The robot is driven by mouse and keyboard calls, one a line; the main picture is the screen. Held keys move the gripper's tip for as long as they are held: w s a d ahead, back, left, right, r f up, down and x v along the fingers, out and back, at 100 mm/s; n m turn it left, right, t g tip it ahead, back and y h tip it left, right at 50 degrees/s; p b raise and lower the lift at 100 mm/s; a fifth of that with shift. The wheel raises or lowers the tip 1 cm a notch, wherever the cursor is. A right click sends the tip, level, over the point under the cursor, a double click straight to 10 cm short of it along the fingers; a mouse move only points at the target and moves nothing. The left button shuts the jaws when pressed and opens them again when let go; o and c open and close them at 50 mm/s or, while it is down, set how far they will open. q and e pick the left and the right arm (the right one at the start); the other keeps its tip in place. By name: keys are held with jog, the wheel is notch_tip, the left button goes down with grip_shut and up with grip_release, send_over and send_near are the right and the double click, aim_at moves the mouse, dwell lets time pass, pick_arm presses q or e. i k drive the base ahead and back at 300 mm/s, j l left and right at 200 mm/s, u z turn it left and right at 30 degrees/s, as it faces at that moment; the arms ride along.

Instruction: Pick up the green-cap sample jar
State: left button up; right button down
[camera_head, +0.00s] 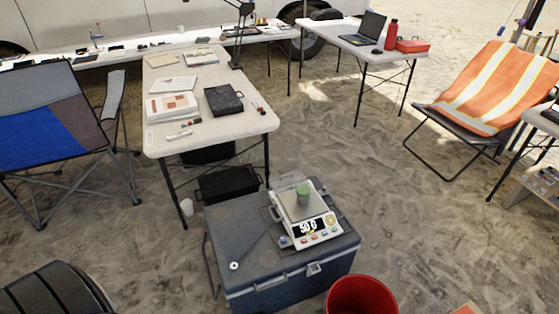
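The green-cap sample jar (303,194) stands upright on the pan of a white digital scale (316,236). Only its green top shows clearly; its body is small and hard to make out. The scale rests on the lid of a blue-grey cooler (226,229) on the sand. Neither of my grippers is in view.
A red bucket (362,296) stands at the cooler's front right. A white table (222,133) with papers and a black case (223,99) is behind it. A folding chair (50,115) is at left, an orange lounger (497,84) at right. Sand between is open.

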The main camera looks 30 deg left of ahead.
aim_at(302, 201)
jog(key=u, duration=0.8)
jog(key=j+z, duration=0.2)
jog(key=i+l, duration=0.05)
